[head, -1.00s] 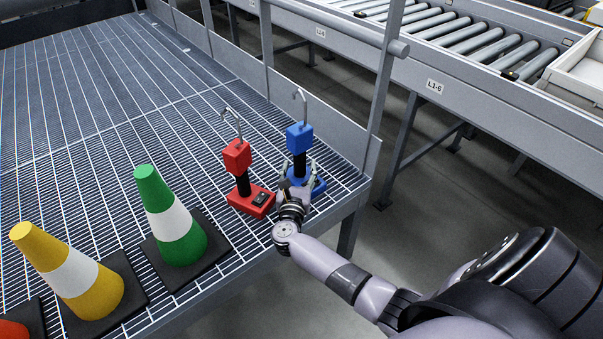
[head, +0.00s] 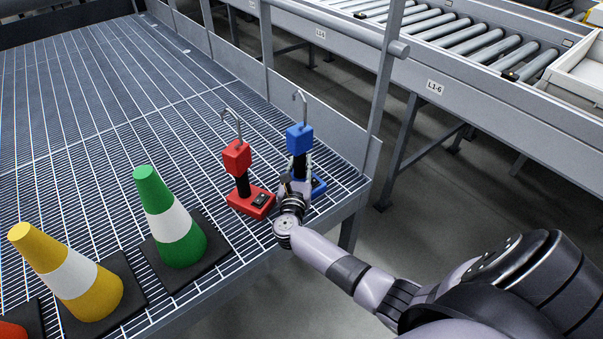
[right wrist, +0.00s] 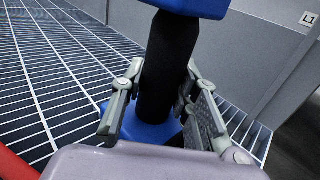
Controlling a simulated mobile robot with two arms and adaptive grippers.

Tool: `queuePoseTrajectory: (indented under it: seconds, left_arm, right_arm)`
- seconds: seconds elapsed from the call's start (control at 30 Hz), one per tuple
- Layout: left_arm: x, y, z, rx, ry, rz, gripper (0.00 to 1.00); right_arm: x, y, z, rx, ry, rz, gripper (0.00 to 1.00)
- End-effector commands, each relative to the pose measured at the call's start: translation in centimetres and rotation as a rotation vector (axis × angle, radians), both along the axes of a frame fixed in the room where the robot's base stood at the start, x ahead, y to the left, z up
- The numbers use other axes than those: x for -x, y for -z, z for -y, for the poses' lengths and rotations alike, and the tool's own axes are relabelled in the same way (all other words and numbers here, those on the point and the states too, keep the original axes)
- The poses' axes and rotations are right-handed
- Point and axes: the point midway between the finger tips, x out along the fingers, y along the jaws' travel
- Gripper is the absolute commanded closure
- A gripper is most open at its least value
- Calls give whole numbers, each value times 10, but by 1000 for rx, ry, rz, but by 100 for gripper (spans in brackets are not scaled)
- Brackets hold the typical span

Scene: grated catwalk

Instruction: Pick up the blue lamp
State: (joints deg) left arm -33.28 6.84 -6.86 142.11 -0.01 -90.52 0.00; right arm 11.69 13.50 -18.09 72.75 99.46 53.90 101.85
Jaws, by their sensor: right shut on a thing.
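The blue lamp (head: 300,138) stands upright on the grated catwalk near its right front corner, with a blue head, black stem, blue base and a hook on top. My right gripper (head: 297,172) is at its stem, below the blue head. In the right wrist view the fingers (right wrist: 160,105) lie on both sides of the black stem of the lamp (right wrist: 168,62), shut on it. The lamp's base shows beneath, partly hidden by the gripper. My left gripper is not in view.
A red lamp (head: 237,160) stands close to the left of the blue one. A green cone (head: 165,195) and a yellow cone (head: 95,292) stand further left. A grey railing post (head: 381,85) and kick plate are behind. A roller conveyor (head: 470,45) lies beyond.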

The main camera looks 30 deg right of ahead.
Motion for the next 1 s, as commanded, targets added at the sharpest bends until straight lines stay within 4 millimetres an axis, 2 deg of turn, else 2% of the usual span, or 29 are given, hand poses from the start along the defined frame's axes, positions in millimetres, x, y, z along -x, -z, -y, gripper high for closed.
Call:
queuePoseTrajectory:
  seconds: [0.23, 0.77, 0.93, 1.0]
  left_arm:
    - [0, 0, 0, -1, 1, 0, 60]
    - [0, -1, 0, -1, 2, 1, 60]
    - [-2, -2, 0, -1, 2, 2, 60]
    - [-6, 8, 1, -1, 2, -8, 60]
  right_arm:
    - [0, 0, 0, 0, 0, 0, 100]
    - [0, -3, 0, 1, 0, 2, 100]
    - [-1, -17, 0, -1, 1, 3, 100]
    - [0, -29, 0, -2, 1, 6, 100]
